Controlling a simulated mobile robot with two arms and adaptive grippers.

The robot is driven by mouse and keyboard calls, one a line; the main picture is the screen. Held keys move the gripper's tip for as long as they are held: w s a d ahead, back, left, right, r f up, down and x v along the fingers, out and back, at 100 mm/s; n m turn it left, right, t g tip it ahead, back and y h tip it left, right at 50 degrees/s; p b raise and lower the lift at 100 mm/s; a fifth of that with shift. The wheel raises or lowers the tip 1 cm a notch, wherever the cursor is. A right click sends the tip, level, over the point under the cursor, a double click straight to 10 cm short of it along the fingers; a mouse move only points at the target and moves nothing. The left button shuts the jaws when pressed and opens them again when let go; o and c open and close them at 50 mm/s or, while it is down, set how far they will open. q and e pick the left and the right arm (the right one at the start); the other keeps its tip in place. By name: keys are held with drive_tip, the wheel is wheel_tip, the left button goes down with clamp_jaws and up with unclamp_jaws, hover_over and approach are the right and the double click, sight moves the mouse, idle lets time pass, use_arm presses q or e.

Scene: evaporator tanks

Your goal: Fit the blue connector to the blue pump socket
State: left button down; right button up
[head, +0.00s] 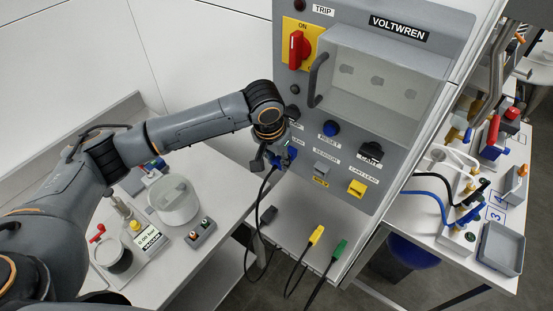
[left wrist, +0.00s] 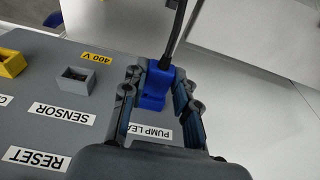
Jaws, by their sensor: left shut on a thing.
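The blue connector (left wrist: 158,78) is between the two fingers of my left gripper (left wrist: 156,90), with its black cable running up out of the left wrist view. In the head view my left gripper (head: 276,154) is shut on it at the left side of the grey panel, and the cable hangs below. The connector is at the PUMP LEAD label (left wrist: 150,133). A lower blue part shows just below it in the left wrist view; the blue pump socket is mostly hidden by connector and fingers. I cannot tell whether the connector is seated. My right gripper is not in view.
The panel (head: 330,205) also has a grey sensor socket (left wrist: 76,80) and a yellow cart lead socket (head: 357,188). A white table (head: 190,262) with lab items is at left.

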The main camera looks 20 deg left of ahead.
use_arm(q)
drive_tip(key=shift+w+r, duration=0.1)
drive_tip(key=c, duration=1.3)
unclamp_jaws()
drive_tip(key=o, duration=0.4)
drive_tip(key=shift+c, duration=0.2)
drive_tip(key=shift+w+d, duration=0.1)
drive_tip(key=shift+w, duration=0.05)
drive_tip(key=s+a, duration=0.2)
drive_tip(key=s, duration=0.4)
